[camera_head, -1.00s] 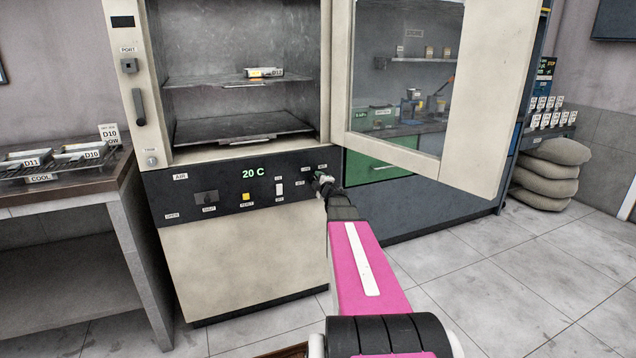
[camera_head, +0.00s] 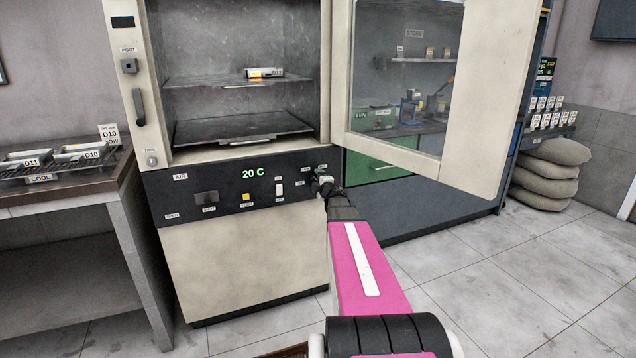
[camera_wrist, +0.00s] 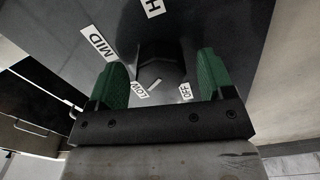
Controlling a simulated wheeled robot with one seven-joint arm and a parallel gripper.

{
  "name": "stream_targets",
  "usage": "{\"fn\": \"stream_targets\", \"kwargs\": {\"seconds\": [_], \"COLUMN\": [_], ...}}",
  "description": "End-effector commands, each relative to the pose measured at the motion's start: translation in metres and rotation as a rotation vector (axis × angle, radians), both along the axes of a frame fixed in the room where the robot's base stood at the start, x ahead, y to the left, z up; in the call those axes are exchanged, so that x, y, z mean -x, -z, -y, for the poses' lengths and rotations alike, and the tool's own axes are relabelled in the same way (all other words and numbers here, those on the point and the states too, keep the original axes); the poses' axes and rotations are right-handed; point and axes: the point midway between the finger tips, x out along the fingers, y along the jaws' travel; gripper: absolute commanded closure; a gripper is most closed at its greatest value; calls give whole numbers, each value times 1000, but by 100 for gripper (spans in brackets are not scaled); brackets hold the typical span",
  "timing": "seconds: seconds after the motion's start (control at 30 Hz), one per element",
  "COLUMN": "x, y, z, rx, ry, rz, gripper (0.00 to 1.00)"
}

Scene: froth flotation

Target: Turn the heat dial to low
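The heat dial (camera_wrist: 160,62) is a dark faceted knob on the black panel. In the wrist view it sits between the two green fingers of my gripper (camera_wrist: 161,78), with a narrow gap visible on each side. The fingers look open around it. A short white mark on the dial slants toward the LOW label (camera_wrist: 141,90). The OFF label (camera_wrist: 186,91) is on the other side, and the MID label (camera_wrist: 97,41) is farther up left. In the head view my gripper (camera_head: 322,183) is at the panel's right end and hides the dial.
The oven (camera_head: 250,270) shows 20 C on its panel (camera_head: 225,193). Its glazed door (camera_head: 487,110) stands open to the right, above and beside my arm. A side table (camera_head: 60,199) with trays is at the left. Sacks (camera_head: 553,175) lie at the right, and the floor between is clear.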

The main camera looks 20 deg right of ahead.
Motion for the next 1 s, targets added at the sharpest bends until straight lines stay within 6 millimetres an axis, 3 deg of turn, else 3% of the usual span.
{"fn": "stream_targets", "kwargs": {"seconds": [0.33, 0.8, 1.0], "x": [14, 96, 109], "y": [-1, 0, 0], "z": [0, 2, 3], "rx": [-1, 0, 0], "ry": [1, 1, 0], "rz": [0, 0, 0], "gripper": [25, 25, 25]}}
